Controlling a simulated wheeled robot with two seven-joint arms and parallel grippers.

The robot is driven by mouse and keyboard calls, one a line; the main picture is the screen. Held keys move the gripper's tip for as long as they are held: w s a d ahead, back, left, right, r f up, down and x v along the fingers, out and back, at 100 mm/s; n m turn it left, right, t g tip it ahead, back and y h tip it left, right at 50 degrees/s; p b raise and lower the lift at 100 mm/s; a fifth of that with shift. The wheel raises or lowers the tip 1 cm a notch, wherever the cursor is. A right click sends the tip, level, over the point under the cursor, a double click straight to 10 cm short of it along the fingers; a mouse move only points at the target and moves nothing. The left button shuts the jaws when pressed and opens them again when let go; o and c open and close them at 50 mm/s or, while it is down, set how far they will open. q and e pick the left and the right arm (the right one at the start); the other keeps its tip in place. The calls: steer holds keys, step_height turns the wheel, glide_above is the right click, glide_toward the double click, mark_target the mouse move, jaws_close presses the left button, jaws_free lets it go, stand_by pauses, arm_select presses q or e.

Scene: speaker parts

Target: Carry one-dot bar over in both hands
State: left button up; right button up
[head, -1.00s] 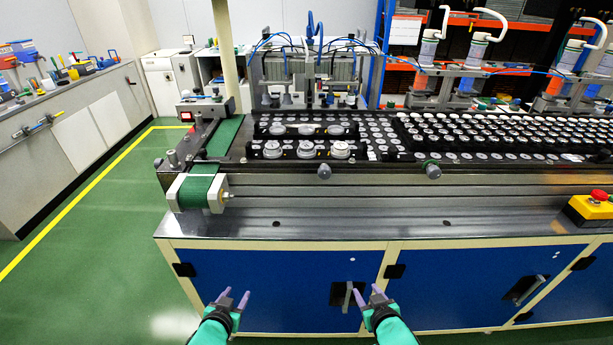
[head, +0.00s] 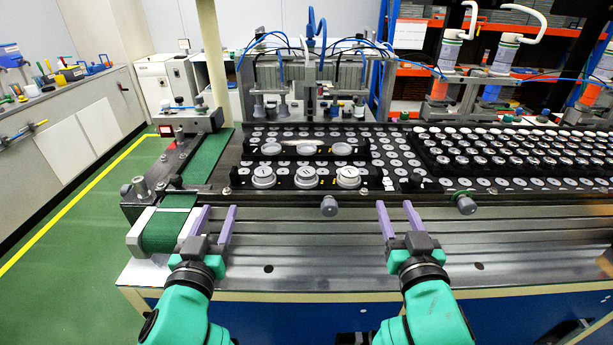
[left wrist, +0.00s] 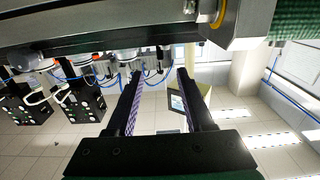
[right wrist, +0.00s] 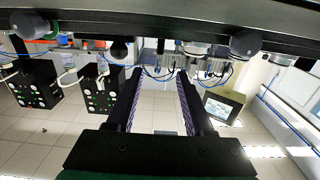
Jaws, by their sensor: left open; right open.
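Two black bars carrying round silver-white parts lie one behind the other on the conveyor table in the head view. The front bar (head: 328,183) holds three larger parts; the rear bar (head: 325,153) holds flatter discs. Their dot marks are too small to read, so I cannot tell which is the one-dot bar. My left gripper (head: 217,208) is open and empty, in front of the table edge, left of and nearer than the front bar.
A metal rail with round knobs (head: 329,206) runs along the table's front. A green belt (head: 168,230) lies at the left. Trays of many round parts (head: 500,150) fill the right. A machine frame with blue hoses (head: 312,80) stands behind the bars.

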mark_target(232, 179)
arm_select(q)
steer(key=w, duration=1.4)
arm_select(e)
steer(key=w, duration=1.4)
steer(key=shift+r, duration=0.1)
arm_select(q)
steer(key=shift+s+r, duration=0.1)
arm_select(e)
steer(key=shift+s, duration=0.1)
arm_select(q)
jaws_close()
arm_select(e)
jaws_close()
